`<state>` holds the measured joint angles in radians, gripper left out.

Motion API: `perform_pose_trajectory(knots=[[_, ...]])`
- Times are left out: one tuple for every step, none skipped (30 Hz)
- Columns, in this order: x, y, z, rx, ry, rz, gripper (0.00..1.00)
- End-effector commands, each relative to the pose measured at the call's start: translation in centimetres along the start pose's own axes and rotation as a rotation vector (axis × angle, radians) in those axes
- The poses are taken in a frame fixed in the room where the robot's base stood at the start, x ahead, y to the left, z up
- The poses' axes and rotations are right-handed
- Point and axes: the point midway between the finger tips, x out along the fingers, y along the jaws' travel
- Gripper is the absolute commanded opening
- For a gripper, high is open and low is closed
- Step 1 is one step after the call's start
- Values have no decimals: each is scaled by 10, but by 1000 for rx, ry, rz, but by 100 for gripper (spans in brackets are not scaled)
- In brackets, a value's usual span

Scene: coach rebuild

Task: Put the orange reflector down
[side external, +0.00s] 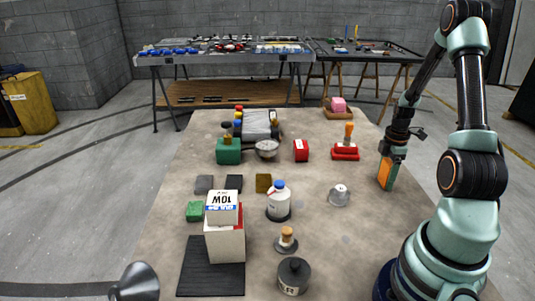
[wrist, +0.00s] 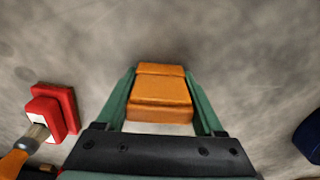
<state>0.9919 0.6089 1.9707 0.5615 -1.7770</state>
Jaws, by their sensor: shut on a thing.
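The orange reflector (wrist: 162,90) is a small orange block between the green fingers of my gripper (wrist: 162,100) in the wrist view. My gripper is shut on it. In the side view the orange reflector (side external: 385,173) hangs from my gripper (side external: 388,168) near the right edge of the table. Bare grey tabletop lies beneath and around it in the wrist view. I cannot tell whether its lower end touches the table.
A red block with an orange-handled brush (side external: 345,150) stands to the left of my gripper; the red block also shows in the wrist view (wrist: 52,112). A dark blue thing (wrist: 309,138) shows at the wrist view's right edge.

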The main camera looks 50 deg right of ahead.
Motion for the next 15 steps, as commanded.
perform_pose_trajectory(knots=[[2,0,0,0,0,0,13],[2,0,0,0,0,0,77],[1,0,0,0,0,0,93],[1,0,0,0,0,0,100],[1,0,0,0,0,0,100],[1,0,0,0,0,0,100],[1,0,0,0,0,0,100],[1,0,0,0,0,0,100],[1,0,0,0,0,0,100],[1,0,0,0,0,0,100],[1,0,0,0,0,0,100],[1,0,0,0,0,0,100],[0,0,0,0,0,0,100],[-2,0,0,0,0,1,100],[-4,0,0,0,0,1,100]])
